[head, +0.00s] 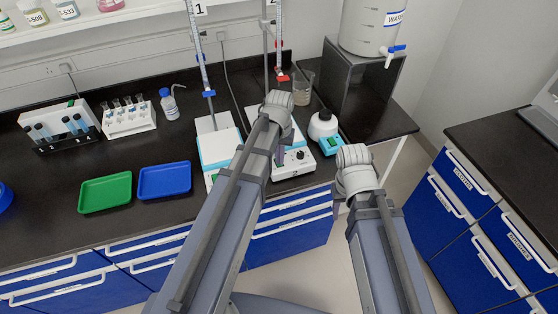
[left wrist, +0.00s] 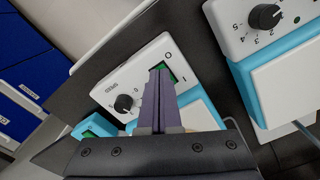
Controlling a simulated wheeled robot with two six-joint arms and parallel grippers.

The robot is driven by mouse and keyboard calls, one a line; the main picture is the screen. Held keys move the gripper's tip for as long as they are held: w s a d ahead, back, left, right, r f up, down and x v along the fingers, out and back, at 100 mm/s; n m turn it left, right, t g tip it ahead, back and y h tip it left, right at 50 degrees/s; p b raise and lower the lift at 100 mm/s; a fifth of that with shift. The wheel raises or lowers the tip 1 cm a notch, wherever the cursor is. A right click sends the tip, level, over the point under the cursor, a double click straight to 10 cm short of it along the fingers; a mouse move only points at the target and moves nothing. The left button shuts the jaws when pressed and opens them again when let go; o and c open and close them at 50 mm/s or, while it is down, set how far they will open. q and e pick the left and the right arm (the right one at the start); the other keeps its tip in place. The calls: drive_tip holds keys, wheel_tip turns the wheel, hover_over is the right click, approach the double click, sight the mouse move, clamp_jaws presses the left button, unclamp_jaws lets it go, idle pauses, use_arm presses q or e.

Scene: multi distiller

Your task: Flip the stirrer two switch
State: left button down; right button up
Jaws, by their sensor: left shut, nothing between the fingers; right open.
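Stirrer two (head: 294,162) is a white box with a cyan top edge, on the black bench under the stand marked 2, partly hidden by my left arm. In the left wrist view its front panel (left wrist: 138,82) shows a black knob (left wrist: 124,102) and a green switch (left wrist: 173,73) marked O and I. My left gripper (left wrist: 158,70) is shut and empty, its fingertips over the switch and covering part of it. I cannot tell whether they touch. My right arm ends beside the bench's front edge; its fingers are hidden.
Stirrer one (head: 215,147) stands just left of stirrer two, and its knob (left wrist: 264,16) shows in the left wrist view. A small cyan-and-white device (head: 326,128) stands close on the right. Green (head: 105,192) and blue (head: 164,181) trays lie further left.

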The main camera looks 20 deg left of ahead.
use_arm(q)
wheel_tip(320, 180, up, 7)
drive_tip(key=p, duration=0.6)
drive_tip(key=shift+f, duration=0.1)
drive_tip(key=s+d+m+y, duration=0.1)
drive_tip(key=s+d+m, duration=0.3)
drive_tip(key=s+d, duration=0.6)
drive_tip(key=s, duration=0.4)
drive_tip(key=shift+s+d+f+m, duration=0.15)
drive_tip(key=shift+d+f+m, duration=0.1)
drive_tip(key=shift+f+m, duration=0.05)
idle(0.5)
